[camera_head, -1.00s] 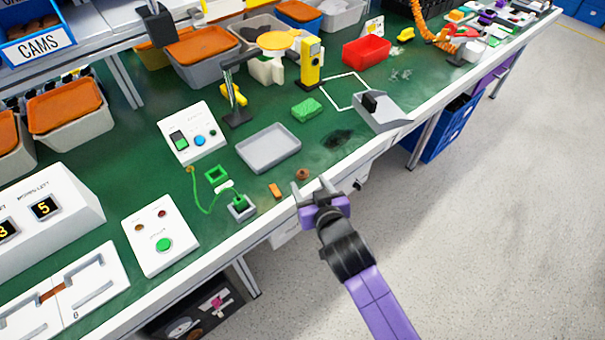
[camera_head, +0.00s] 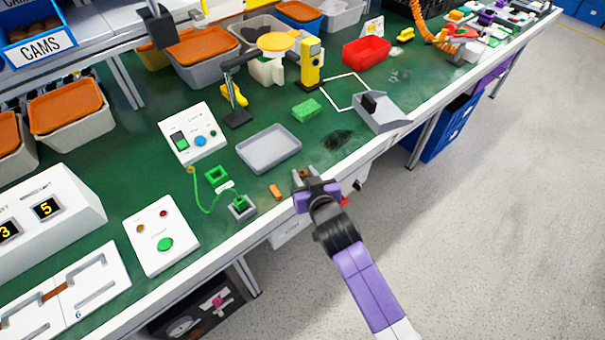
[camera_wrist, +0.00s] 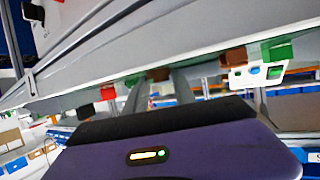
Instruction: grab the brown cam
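The brown cam (camera_head: 304,173) is a small round brown piece near the front edge of the green bench. In the head view it shows only in part, between the fingertips of my gripper (camera_head: 306,172). My gripper has its two fingers apart, one on each side of the cam. In the wrist view the fingers (camera_wrist: 160,88) also stand apart, and a small brown piece (camera_wrist: 159,74) shows between their far ends. I cannot tell whether either finger touches it.
An orange block (camera_head: 275,191) lies left of my gripper, beside a small green-topped switch (camera_head: 241,206). A grey tray (camera_head: 268,149) lies behind. A grey wedge-shaped device (camera_head: 383,114) stands to the right. The bench's white front edge (camera_head: 275,224) is close by.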

